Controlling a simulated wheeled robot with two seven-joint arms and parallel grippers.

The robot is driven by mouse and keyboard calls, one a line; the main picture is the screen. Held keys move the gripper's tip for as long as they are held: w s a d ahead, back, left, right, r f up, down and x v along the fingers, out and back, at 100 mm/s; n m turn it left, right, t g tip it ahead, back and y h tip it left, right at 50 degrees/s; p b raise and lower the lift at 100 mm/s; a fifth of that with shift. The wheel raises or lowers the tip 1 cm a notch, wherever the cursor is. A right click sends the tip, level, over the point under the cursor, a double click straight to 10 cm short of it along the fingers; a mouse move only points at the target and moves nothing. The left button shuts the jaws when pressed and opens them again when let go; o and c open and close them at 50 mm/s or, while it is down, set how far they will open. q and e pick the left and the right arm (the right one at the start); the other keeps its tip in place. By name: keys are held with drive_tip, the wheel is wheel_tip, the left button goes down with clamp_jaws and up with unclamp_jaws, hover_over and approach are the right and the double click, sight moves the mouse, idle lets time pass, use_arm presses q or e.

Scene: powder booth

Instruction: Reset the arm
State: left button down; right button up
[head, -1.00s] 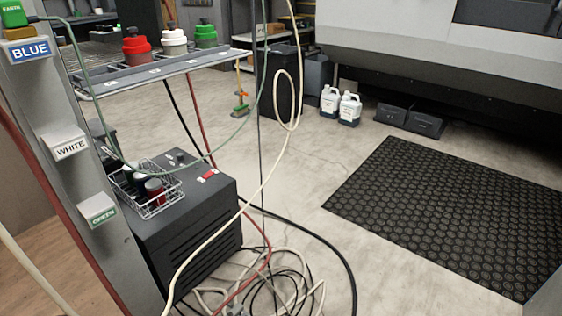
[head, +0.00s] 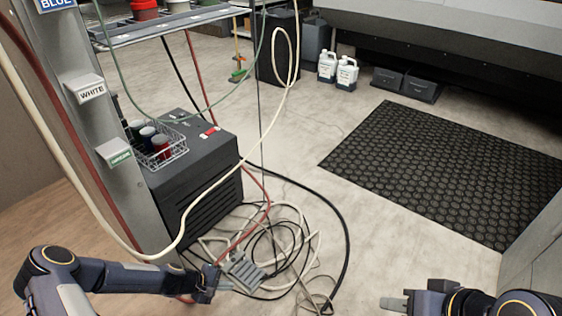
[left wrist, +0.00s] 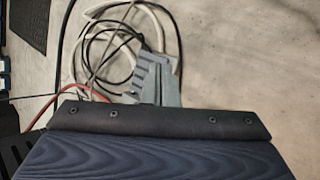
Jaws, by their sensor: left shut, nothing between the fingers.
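My left gripper (head: 224,286) reaches in from the lower left of the head view, above the floor near the tangled hoses. It is shut and empty. My right gripper (head: 393,303) is at the bottom edge of the head view, pointing left. Its fingers are too small to tell whether open or shut.
A dark cabinet (head: 205,205) with a wire basket (head: 172,158) of jars stands beside a grey post (head: 125,185). A pale hose (head: 215,190) loops past it, with tangled hoses (head: 290,250) on the floor. A black mat (head: 450,170) lies right; bare floor (head: 400,240) is in front.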

use_arm(q)
drive_tip(key=s+a+r+m+y, duration=0.1)
drive_tip(key=s+a+r+m, duration=0.15)
drive_tip(key=r, duration=1.15)
drive_tip(key=s+a+r+m+y, duration=0.15)
drive_tip(key=r+m, duration=0.25)
drive_tip(key=r, duration=0.9)
drive_tip(key=s+d+r+m+t+y, duration=0.1)
drive_tip(key=s+r+m, duration=0.1)
drive_tip(key=s+r, duration=0.65)
drive_tip(key=s+r+m+t+y, duration=0.1)
drive_tip(key=s+r, duration=0.5)
drive_tip(key=s, duration=0.5)
wheel_tip(320, 180, up, 37)
drive_tip(key=p, duration=3.7)
drive_tip(key=shift+d+r+p, duration=0.2)
drive_tip(key=shift+p, duration=0.2)
drive_tip(key=shift+m+h, duration=0.25)
